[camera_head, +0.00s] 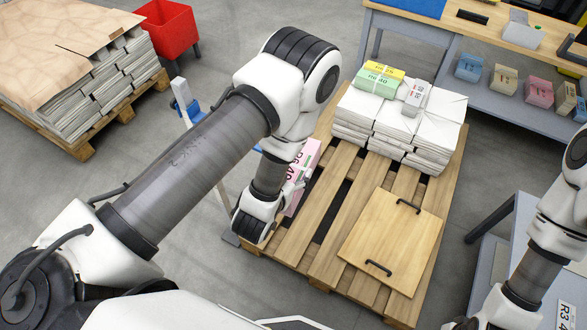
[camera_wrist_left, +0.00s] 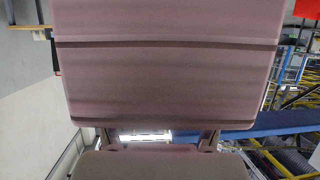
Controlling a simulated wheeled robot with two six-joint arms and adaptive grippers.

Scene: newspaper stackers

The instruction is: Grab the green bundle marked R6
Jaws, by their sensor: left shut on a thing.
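The green bundle (camera_head: 376,81) lies on top of the white paper stacks at the back of the pallet, its label partly readable as R6 40. A yellow bundle (camera_head: 386,68) lies right behind it. My left gripper (camera_head: 298,184) is shut on a pink bundle (camera_head: 305,158) with dark lettering, at the pallet's left edge, apart from the green bundle. The pink bundle (camera_wrist_left: 165,75) fills most of the left wrist view and hides what lies beyond. My right arm shows at the right edge, but its fingers are not visible.
The wooden pallet (camera_head: 328,262) carries white paper stacks (camera_head: 398,120) and a board (camera_head: 390,238) with two black handles. A workbench (camera_head: 500,34) with several coloured bundles on its shelf stands behind. A red bin (camera_head: 168,30) and another loaded pallet (camera_head: 130,112) stand at left.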

